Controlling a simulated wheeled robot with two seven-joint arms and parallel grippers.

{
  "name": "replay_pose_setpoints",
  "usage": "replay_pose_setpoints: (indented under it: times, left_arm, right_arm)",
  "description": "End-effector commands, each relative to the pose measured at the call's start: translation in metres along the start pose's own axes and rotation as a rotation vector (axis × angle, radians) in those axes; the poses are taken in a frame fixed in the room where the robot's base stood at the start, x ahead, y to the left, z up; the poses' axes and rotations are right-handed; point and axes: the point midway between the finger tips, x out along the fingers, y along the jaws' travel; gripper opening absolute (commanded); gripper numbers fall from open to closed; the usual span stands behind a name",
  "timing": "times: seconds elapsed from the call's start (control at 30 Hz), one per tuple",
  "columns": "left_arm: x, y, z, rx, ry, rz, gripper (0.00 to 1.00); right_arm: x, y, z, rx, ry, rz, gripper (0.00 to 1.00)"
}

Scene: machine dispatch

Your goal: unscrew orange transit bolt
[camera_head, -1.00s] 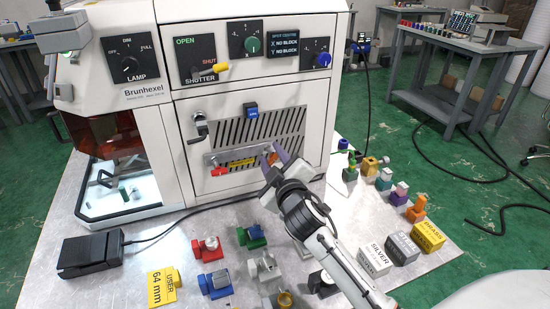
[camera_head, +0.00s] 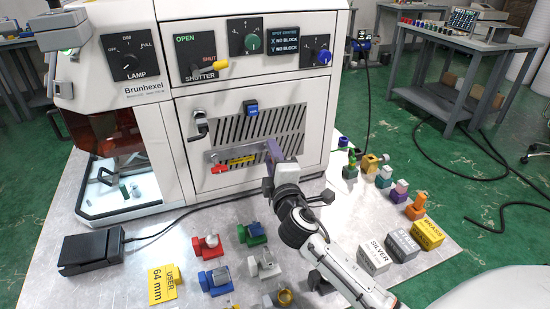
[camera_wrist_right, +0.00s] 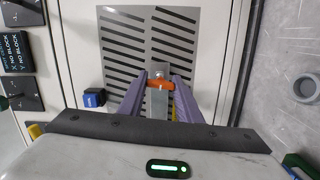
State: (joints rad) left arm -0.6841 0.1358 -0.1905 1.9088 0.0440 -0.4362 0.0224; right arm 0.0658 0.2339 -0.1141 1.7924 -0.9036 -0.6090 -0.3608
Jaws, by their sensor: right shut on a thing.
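The orange transit bolt (camera_wrist_right: 160,84) shows in the right wrist view at the lower edge of the slotted metal panel (camera_wrist_right: 148,40). My right gripper (camera_wrist_right: 159,92) is shut on it, with one purple finger on each side of its orange head. In the head view my right gripper (camera_head: 273,151) is at the right end of the strip below the vents and hides the bolt. A red bolt (camera_head: 219,169) is at the strip's left end, beside a yellow label (camera_head: 242,160). I do not see my left gripper's fingers.
A blue-topped latch (camera_head: 251,108) is above the vents, and a crank handle (camera_head: 200,126) is to the left. Several coloured fixtures, among them a green one (camera_head: 252,234), and a silver-labelled block (camera_head: 373,258) stand on the table. A black pedal (camera_head: 90,252) lies at left.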

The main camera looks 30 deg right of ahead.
Motion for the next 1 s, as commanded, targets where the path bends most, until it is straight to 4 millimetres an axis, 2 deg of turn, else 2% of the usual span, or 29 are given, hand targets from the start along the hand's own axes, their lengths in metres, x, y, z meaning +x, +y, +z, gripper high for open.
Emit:
replay_pose_setpoints:
  times: [0.03, 0.13, 0.47, 0.6, 0.67, 0.93, 1.0]
  left_arm:
    - [0.0004, 0.0000, 0.0002, 0.000, 0.000, 0.000, 0.31]
    - [0.0004, 0.0000, 0.0001, 0.000, 0.000, 0.000, 0.31]
    - [0.0002, 0.0001, 0.0000, 0.000, 0.000, 0.000, 0.31]
    - [-0.0010, 0.0002, -0.0011, 0.000, 0.000, 0.000, 0.31]
    - [-0.0015, 0.0003, -0.0015, 0.000, 0.000, 0.000, 0.31]
    - [-0.0014, 0.0003, -0.0012, 0.000, 0.000, 0.000, 0.31]
    - [-0.0027, 0.0005, -0.0023, 0.000, 0.000, 0.000, 0.31]
  right_arm:
    - [0.0004, -0.0009, 0.0005, -0.105, 0.001, 0.016, 0.13]
    - [0.0005, -0.0010, 0.0004, -0.266, 0.001, 0.041, 0.13]
    - [0.0006, -0.0008, 0.0010, -0.353, 0.000, 0.054, 0.13]
    - [0.0009, -0.0014, 0.0018, -0.629, 0.000, 0.096, 0.13]
    - [0.0007, -0.0014, 0.0014, -0.705, 0.000, 0.108, 0.13]
    - [0.0008, -0.0014, 0.0014, -0.739, -0.001, 0.114, 0.13]
    - [0.0011, -0.0011, 0.0022, -0.814, -0.001, 0.124, 0.13]
